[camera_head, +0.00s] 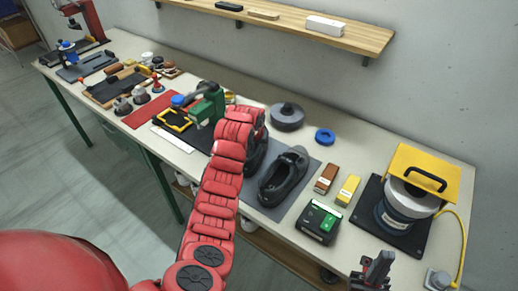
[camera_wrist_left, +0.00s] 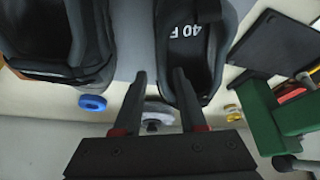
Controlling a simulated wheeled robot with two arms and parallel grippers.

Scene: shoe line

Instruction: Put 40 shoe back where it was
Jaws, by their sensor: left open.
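The shoe marked 40 (camera_wrist_left: 197,50) is black and lies in the right half of the left wrist view. In the head view, only a dark part of it (camera_head: 257,153) shows beside my red left arm. My left gripper (camera_wrist_left: 160,76) is open at its rim, with one finger overlapping the shoe in the picture; I cannot tell whether they touch. A second black shoe (camera_head: 284,176) lies to the right on the grey mat (camera_head: 300,203); it also shows at left in the wrist view (camera_wrist_left: 62,45). My right gripper (camera_head: 374,272) is at the head view's bottom right; its opening is unclear.
A green press (camera_head: 208,103) stands left of the shoes. Right of them are a brown block (camera_head: 327,178), a yellow block (camera_head: 348,190), a black-green box (camera_head: 320,221) and a large pot with a yellow plate (camera_head: 409,203). A grey disc (camera_head: 287,117) and blue ring (camera_head: 325,136) lie behind.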

